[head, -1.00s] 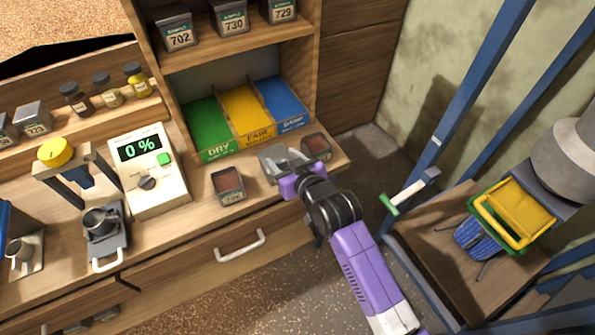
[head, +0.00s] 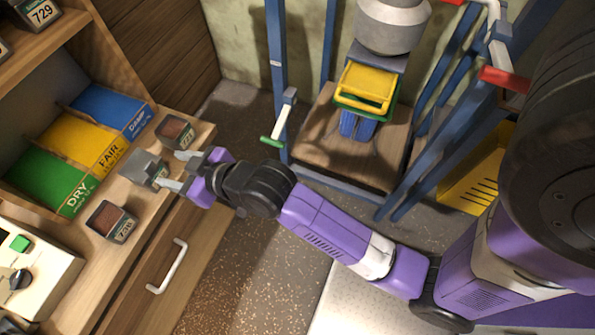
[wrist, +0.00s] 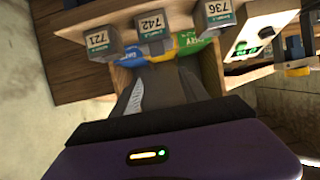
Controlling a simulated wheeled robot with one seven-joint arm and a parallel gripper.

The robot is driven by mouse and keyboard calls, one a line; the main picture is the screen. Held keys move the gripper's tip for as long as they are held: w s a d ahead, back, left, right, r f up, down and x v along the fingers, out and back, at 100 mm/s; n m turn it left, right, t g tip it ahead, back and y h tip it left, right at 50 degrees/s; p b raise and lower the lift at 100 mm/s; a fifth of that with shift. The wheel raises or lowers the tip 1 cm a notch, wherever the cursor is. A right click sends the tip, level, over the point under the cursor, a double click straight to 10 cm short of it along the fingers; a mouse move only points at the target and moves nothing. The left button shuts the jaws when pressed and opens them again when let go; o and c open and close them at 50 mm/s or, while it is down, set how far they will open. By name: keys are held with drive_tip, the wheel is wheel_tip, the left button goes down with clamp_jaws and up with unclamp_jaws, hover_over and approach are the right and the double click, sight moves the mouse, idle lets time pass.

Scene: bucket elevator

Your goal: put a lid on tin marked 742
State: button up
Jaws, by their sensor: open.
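The tin marked 742 (wrist: 152,28) is in the middle of three tins in the wrist view, where its label is readable. In the head view this tin (head: 143,167) stands on the counter and has a flat grey top, which looks like a lid. My gripper (head: 174,170) is open at its right side, with the fingertips close to it. I cannot tell whether they touch it. The tin marked 721 (wrist: 101,42) and the tin marked 736 (wrist: 217,17) flank it. In the head view these are open with brown contents: 721 (head: 175,131) behind, 736 (head: 110,221) in front.
Green, yellow and blue bins marked DRY, FAIR and DAMP (head: 88,142) stand behind the tins. A meter (head: 30,262) is at the lower left. A drawer handle (head: 168,266) juts out below the counter. The blue-framed elevator (head: 277,80) stands to the right, with floor between.

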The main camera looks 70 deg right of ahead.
drive_tip(key=s+a+f+m, duration=0.1)
drive_tip(key=s+f, duration=0.1)
drive_tip(key=s, duration=1.7)
drive_tip(key=s+r+t, duration=0.1)
drive_tip(key=s+r, duration=0.6)
drive_tip(key=s, duration=0.6)
drive_tip(key=shift+d+r+n, duration=0.2)
drive_tip(key=shift+d+n, duration=0.2)
drive_tip(key=shift+d, duration=0.05)
